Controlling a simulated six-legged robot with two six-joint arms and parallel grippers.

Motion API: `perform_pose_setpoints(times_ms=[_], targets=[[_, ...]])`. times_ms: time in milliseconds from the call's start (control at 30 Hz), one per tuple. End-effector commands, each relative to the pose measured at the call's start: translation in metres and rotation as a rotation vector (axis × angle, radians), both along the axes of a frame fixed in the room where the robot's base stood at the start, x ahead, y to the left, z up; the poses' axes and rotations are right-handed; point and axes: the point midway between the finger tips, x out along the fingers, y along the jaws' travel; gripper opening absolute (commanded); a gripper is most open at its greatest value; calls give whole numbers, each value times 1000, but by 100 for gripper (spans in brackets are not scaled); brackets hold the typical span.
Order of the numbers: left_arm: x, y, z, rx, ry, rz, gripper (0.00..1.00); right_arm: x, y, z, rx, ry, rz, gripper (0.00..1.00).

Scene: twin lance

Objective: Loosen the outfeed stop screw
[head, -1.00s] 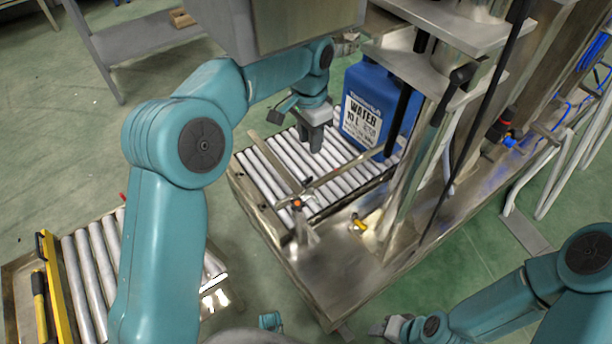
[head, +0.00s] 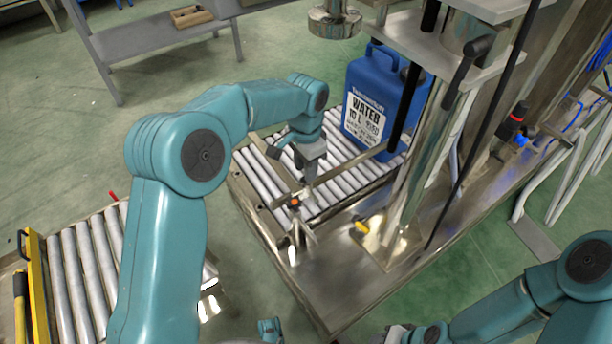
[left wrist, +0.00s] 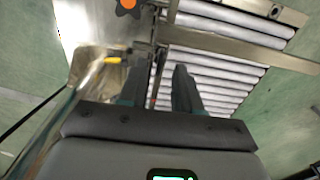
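The stop screw's knob (head: 295,202), dark with an orange centre, stands by the near end of the metal stop bar (head: 335,175) at the outfeed rollers. In the left wrist view the black lobed knob (left wrist: 127,5) is cut by the top edge. My left gripper (head: 306,182) is just beyond the knob in the head view, over the rollers, pointing down. In the left wrist view its two fingers (left wrist: 160,80) are apart with nothing between them. My right gripper (head: 395,335) is at the bottom edge, mostly cut off, and its fingers cannot be made out.
A blue water can (head: 385,105) stands on the rollers (head: 262,180) behind the bar. A yellow part (head: 361,226) lies on the metal deck to the right. Upright posts (head: 425,150) rise at right. Another roller conveyor (head: 85,260) is at lower left.

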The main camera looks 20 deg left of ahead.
Motion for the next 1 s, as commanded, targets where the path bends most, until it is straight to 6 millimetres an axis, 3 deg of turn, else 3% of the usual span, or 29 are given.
perform_pose_setpoints(times_ms=[133, 467, 600, 1000], targets=[[1, 0, -18, 0, 1, 1, 33, 0, 0, -7, 0, -1, -1, 43], [1, -1, -21, 0, 0, 1, 33, 1, -1, -7, 0, -1, -3, 43], [1, -1, -21, 0, 0, 1, 0, 1, -1, -7, 0, -1, -3, 43], [1, -1, -19, 0, 0, 38, 0, 0, 0, -3, 0, 0, 0, 43]])
